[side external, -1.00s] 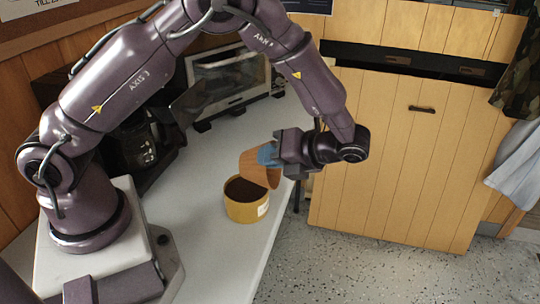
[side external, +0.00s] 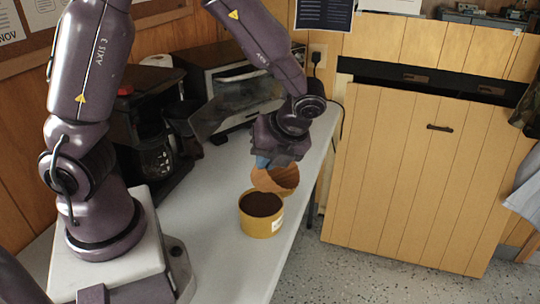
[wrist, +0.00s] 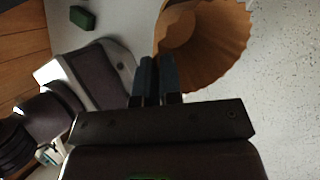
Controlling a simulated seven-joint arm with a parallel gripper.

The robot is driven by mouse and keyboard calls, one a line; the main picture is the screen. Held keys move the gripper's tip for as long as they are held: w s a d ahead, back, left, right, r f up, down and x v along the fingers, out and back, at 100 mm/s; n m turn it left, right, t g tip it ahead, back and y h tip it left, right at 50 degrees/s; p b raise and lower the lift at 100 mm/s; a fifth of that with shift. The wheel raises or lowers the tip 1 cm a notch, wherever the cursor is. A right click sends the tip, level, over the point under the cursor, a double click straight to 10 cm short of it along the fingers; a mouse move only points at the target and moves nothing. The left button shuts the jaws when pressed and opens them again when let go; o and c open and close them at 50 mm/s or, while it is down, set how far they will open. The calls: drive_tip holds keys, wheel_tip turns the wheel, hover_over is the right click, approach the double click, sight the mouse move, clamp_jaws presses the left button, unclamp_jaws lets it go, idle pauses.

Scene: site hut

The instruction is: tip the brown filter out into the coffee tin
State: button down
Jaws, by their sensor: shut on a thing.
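The brown fluted filter (side external: 280,178) is held just above and behind the coffee tin's far rim in the side view. It is tilted, with part of its inside showing. My gripper (side external: 262,162) is shut on its wall, with blue fingertips. In the wrist view the filter (wrist: 205,45) fills the upper middle beside my fingers (wrist: 157,80), and the part of its inside that shows is plain brown. The yellow coffee tin (side external: 258,228) stands upright on the counter, with dark brown contents. The tin does not show in the wrist view.
A black coffee maker (side external: 150,140) and a toaster oven (side external: 240,90) stand at the back of the pale counter (side external: 225,265). A green block (wrist: 82,17) shows in the wrist view. The counter's right edge is close to the tin. A wooden cabinet front (side external: 420,180) stands to the right.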

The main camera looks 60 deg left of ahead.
drive_tip(key=s+a+r+n+t+h, duration=0.1)
drive_tip(key=s+a+r+t+h, duration=0.1)
drive_tip(key=s+a+t+h, duration=0.2)
drive_tip(key=shift+s+a+r+t+h, duration=0.2)
drive_tip(key=shift+s+a+t+h, duration=0.1)
drive_tip(key=shift+t+h, duration=0.8)
drive_tip(key=shift+d, duration=0.1)
